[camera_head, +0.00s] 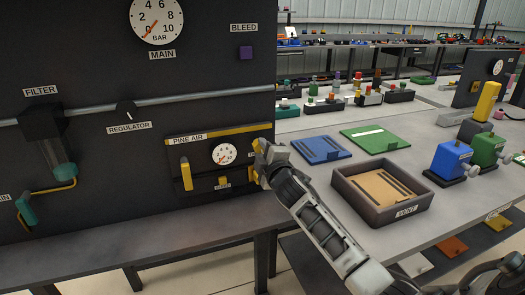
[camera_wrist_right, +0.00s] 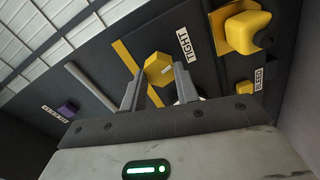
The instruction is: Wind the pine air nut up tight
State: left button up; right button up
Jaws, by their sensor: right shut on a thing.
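The PINE AIR panel (camera_head: 204,160) is on the dark wall board at the left. My right gripper (camera_head: 262,163) is at the panel's right end in the head view and hides most of the nut there. In the right wrist view the nut is a yellow hexagonal piece (camera_wrist_right: 158,68) with a small pale mark on its face. The two fingers of my right gripper (camera_wrist_right: 156,78) are closed on its sides. A TIGHT label (camera_wrist_right: 185,44) is beside the nut. My left gripper is not in view.
The panel also has a yellow lever (camera_head: 186,174), a small gauge (camera_head: 224,154) and a yellow button (camera_head: 223,181). A grey ledge (camera_head: 130,240) runs below the board. To the right, a table holds a VENT tray (camera_head: 407,211), a blue mat (camera_head: 321,148) and a green mat (camera_head: 375,139).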

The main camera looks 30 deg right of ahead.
jog(key=shift+m, duration=0.6)
jog(key=o, duration=0.9)
jog(key=shift+o, duration=0.2)
jog(key=shift+s, duration=0.1)
jog(key=v, duration=1.5)
jog(key=shift+s+a, duration=0.2)
jog(key=shift+s, duration=0.2)
